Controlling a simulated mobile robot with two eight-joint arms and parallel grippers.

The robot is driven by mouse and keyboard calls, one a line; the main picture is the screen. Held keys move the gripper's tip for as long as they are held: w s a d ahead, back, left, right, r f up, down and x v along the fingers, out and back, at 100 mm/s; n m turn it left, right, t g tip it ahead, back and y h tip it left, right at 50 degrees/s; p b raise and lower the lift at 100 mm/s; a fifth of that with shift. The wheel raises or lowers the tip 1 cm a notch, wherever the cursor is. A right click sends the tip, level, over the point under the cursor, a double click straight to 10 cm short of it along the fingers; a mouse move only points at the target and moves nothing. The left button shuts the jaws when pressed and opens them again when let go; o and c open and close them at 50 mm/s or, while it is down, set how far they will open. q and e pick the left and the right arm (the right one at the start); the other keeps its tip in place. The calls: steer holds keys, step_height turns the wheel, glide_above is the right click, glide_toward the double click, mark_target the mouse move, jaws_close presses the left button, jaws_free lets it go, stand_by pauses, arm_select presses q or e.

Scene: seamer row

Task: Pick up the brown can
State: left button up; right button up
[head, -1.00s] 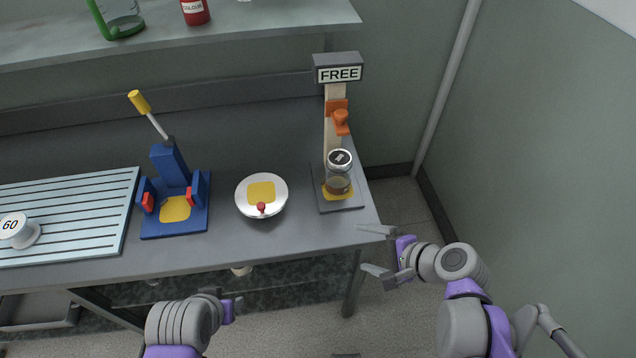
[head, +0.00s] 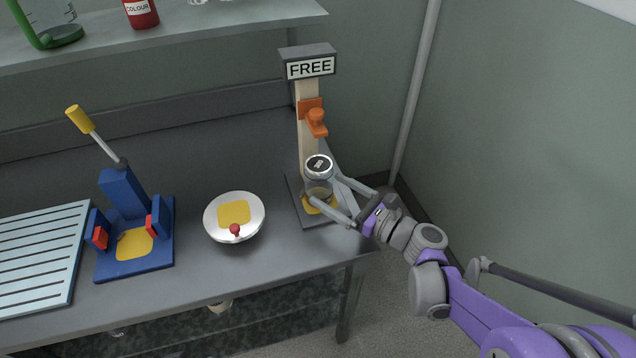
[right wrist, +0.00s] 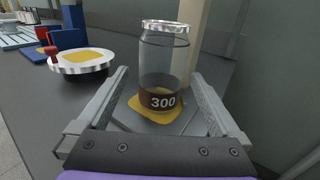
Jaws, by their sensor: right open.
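The can (head: 319,182) is a clear jar with a silvery lid and brown in its lower part. It stands upright on the yellow patch of the grey base under the FREE sign. In the right wrist view the can (right wrist: 163,70) shows a brown band reading 300. My right gripper (head: 328,190) is open, with one finger on each side of the can. The right wrist view shows the fingers (right wrist: 160,78) apart from the can, with a gap on both sides. My left gripper is not in view.
The FREE post (head: 306,120) with an orange knob (head: 317,117) rises right behind the can. A white round dish (head: 250,226) with a red knob stands left, then a blue lever press (head: 125,192) and a slatted rack (head: 40,250). A shelf (head: 200,38) runs above.

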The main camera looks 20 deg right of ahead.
mark_target(317, 179)
steer(key=x, duration=0.5)
steer(key=shift+w+r, duration=0.2)
steer(key=shift+r, duration=0.05)
steer(key=shift+c, duration=0.2)
steer(key=c, duration=1.3)
